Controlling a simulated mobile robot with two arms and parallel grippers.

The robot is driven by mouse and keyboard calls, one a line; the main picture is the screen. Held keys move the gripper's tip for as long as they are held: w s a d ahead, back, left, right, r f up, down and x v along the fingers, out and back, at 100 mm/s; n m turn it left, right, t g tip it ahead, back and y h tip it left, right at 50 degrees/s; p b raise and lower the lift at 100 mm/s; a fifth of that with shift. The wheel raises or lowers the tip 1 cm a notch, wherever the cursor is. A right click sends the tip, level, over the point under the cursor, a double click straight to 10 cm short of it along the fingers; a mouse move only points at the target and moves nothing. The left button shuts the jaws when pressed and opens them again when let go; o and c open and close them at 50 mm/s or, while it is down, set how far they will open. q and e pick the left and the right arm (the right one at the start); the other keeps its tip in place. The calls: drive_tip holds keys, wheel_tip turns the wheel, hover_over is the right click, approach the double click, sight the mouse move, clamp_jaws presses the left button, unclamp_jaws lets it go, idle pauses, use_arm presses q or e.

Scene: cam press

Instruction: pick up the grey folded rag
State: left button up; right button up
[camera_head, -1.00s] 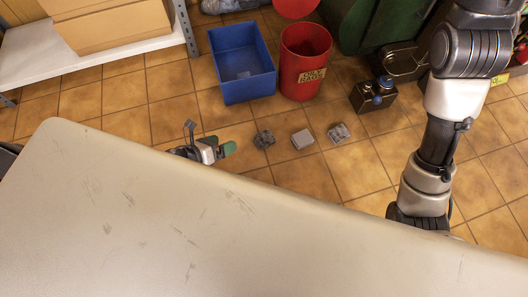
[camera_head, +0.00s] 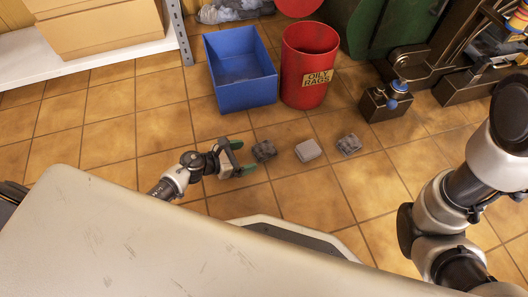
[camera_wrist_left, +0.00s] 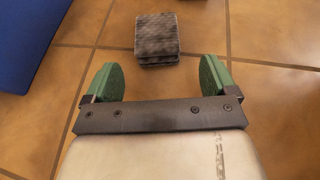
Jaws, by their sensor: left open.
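Three small grey pieces lie in a row on the tiled floor. The nearest to my left gripper is a dark grey folded rag (camera_head: 264,150), squarish and layered in the left wrist view (camera_wrist_left: 157,38). The middle piece (camera_head: 308,150) is paler and smoother; the right one (camera_head: 349,144) looks lumpy. My left gripper (camera_head: 241,157) is open and empty, its green fingertips left of the dark folded rag. In the left wrist view the rag lies beyond the open fingertips (camera_wrist_left: 158,78), roughly centred between them. My right gripper is out of view; only my right arm shows.
A blue bin (camera_head: 241,92) and a red bin (camera_head: 309,92) labelled "OILY RAGS" stand behind the pieces. A scratched beige tabletop (camera_head: 110,240) fills the lower left. Dark metal equipment (camera_head: 385,103) stands at right. The tiles around the pieces are clear.

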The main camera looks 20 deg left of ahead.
sight(256, 152)
use_arm(q)
drive_tip(key=b+x, duration=0.2)
drive_tip(key=x, duration=0.2)
drive_tip(key=shift+w+r, duration=0.15)
drive_tip(key=shift+w, duration=0.05)
drive_tip(key=shift+w+d, duration=0.2)
drive_tip(key=c, duration=1)
